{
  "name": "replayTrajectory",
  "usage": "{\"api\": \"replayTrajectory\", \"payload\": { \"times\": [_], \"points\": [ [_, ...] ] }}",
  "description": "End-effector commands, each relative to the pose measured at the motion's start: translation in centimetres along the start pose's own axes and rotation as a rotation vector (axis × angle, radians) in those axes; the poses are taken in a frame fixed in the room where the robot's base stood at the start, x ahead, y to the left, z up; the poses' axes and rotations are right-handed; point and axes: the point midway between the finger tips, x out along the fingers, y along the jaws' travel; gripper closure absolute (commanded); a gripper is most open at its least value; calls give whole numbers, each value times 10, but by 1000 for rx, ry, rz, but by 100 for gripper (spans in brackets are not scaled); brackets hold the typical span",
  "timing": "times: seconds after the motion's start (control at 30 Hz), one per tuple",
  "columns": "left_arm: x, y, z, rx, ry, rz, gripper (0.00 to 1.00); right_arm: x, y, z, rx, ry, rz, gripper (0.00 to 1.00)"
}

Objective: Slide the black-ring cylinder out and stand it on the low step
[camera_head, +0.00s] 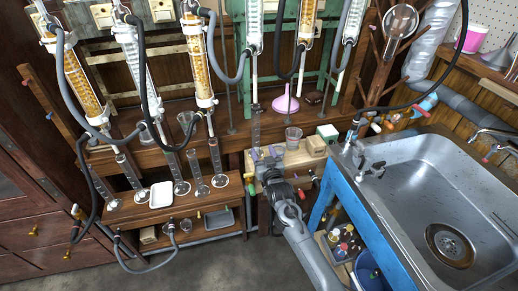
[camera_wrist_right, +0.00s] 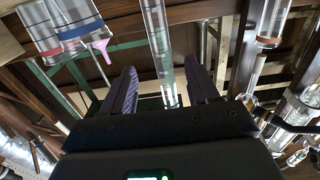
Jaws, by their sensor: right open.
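A clear glass cylinder (camera_head: 255,128) stands upright at the left end of the wooden ledge. It also shows in the right wrist view (camera_wrist_right: 157,40), running down between my fingers. I cannot make out a black ring on it. My right gripper (camera_head: 268,157) is open in front of this cylinder; its two fingers (camera_wrist_right: 161,78) appear on either side of it, with no clear contact. The low step (camera_head: 205,204) is a small wooden bench at left. Several tall glass cylinders with round feet (camera_head: 217,165) stand on it. My left gripper is not in view.
A white dish (camera_head: 161,195) lies on the step. The blue-framed sink (camera_head: 400,160) is close on the right. Hoses and glass columns hang above.

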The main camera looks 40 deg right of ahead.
Motion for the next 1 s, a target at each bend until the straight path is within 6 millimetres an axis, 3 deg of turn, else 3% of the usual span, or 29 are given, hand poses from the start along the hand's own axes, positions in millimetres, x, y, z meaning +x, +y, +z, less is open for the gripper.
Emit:
{"api": "replayTrajectory", "payload": {
  "times": [0.47, 0.7, 1.0],
  "points": [
    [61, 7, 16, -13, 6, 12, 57, 58, 0, 6, 1, 2, 1, 40],
    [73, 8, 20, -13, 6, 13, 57, 86, 0, 3, 0, 0, 0, 40],
    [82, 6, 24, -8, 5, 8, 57, 103, 0, 1, -1, -1, 0, 40]
  ]
}}
